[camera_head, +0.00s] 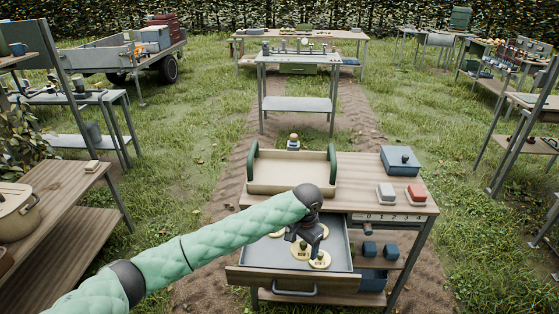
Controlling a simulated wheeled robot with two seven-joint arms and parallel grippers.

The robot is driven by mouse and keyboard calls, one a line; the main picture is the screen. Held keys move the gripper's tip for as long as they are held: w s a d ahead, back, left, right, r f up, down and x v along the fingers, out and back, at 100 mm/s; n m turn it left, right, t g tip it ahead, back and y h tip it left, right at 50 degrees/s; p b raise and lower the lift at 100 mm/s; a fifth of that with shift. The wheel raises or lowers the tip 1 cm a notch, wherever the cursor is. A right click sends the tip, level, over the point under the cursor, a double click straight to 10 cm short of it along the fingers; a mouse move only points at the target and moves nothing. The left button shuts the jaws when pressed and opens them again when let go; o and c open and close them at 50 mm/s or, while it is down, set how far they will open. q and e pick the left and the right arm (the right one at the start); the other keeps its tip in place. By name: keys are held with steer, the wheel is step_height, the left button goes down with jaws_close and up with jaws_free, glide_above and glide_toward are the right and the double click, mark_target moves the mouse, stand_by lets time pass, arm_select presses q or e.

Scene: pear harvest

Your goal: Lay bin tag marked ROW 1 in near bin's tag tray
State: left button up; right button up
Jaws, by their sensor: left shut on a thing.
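My left gripper (311,246) reaches down into an open drawer (254,251) under the wooden table. The numbers are too small to read surely, so I cannot tell which tag is held. More cream tags are partly hidden by my arm and gripper. A beige tray-like bin (272,184) with green ends stands on the table; no tag tray shows clearly. My right gripper is out of view.
A blue box (400,160), a white block (385,193) and a red-topped block (415,194) stand on the table's right side. A side table (60,200) with a pot stands left. Clear table surface lies right of the bin.

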mark_target(307, 254)
arm_select(q)
steer(key=shift+n, duration=0.7)
steer(key=shift+s+d+r+n, duration=0.1)
steer(key=shift+s+n, duration=0.1)
steer(key=shift+n, duration=0.3)
steer(key=shift+s+d+r+n, duration=0.25)
steer(key=shift+s+r+n, duration=0.1)
steer(key=shift+r, duration=0.15)
steer(key=shift+s+d+r+n, duration=0.25)
steer(key=shift+s+r, duration=0.1)
steer(key=shift+r, duration=0.15)
steer(key=r, duration=0.1)
steer(key=a+r+n, duration=0.1)
steer(key=shift+s+a+r, duration=0.15)
steer(key=shift+s+r, duration=0.25)
steer(key=s+a+n, duration=0.2)
steer(key=a, duration=1.3)
steer(key=s+a+n, duration=0.3)
steer(key=a, duration=1.2)
steer(key=shift+s+a+r, duration=0.15)
steer(key=shift+r, duration=0.3)
